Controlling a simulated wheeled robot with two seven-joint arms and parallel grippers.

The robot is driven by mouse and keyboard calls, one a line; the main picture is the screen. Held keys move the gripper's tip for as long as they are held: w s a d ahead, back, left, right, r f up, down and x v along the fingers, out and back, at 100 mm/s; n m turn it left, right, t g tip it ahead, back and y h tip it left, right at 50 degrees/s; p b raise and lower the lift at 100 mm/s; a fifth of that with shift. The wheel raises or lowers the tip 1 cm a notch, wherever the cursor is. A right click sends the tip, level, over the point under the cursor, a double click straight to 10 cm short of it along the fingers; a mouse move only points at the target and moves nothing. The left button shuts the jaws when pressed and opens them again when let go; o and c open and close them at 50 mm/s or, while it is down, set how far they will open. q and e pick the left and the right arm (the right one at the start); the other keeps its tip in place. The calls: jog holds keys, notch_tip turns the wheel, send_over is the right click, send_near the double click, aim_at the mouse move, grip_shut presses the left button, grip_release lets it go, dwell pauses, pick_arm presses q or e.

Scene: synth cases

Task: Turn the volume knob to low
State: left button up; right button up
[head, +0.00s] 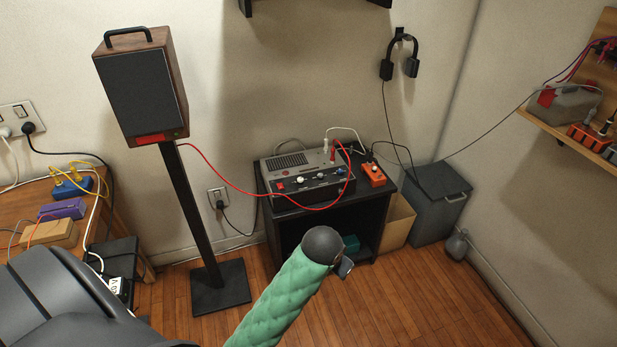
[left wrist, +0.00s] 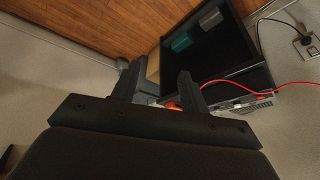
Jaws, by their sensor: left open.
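A grey and black amplifier (head: 307,180) with a row of small knobs and lights on its front stands on a black cabinet (head: 335,222). Part of it also shows at the right in the left wrist view (left wrist: 240,105). I cannot tell which knob is volume or where it points. My left gripper (head: 345,267), at the end of a green padded arm, is mostly hidden behind its round dark wrist, in front of and below the amplifier. In the left wrist view its two fingers (left wrist: 160,68) are apart with nothing held. It does not touch the amplifier.
An orange box (head: 370,174) sits right of the amplifier, with a red cable (head: 235,189) drooping across to the tall speaker (head: 145,85). A grey bin (head: 440,200) stands right of the cabinet. A cluttered wooden table (head: 25,207) is at left.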

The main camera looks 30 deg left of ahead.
pick_arm(q)
jog(key=w+a+r+y, duration=0.1)
jog(key=w+a+r, duration=0.3)
jog(key=w, duration=0.5)
jog(key=w+a+r, duration=0.3)
jog(key=w+a, duration=0.4)
jog(key=w, duration=0.2)
jog(key=w+a+r+y, duration=0.1)
jog(key=w+a+r, duration=0.3)
jog(key=w, duration=0.5)
jog(key=m+g+h, duration=0.2)
jog(key=m+g, duration=0.3)
jog(key=m, duration=0.1)
send_over(300, 179)
jog(key=f, duration=0.8)
jog(key=shift+w+f, duration=0.2)
jog(key=shift+w, duration=0.15)
jog(key=shift+s+f+m, duration=0.2)
jog(key=shift+f+m, duration=0.15)
jog(key=shift+m, duration=0.25)
jog(key=shift+f+p, duration=0.35)
jog(key=shift+f, duration=0.25)
jog(key=shift+f+p, duration=0.6)
jog(key=shift+f, duration=2.75)
pick_arm(e)
notch_tip(300, 179, down, 9)
jog(key=w, duration=0.1)
jog(key=shift+w+r, duration=0.2)
jog(key=shift+w, duration=0.15)
jog(key=shift+a, duration=0.1)
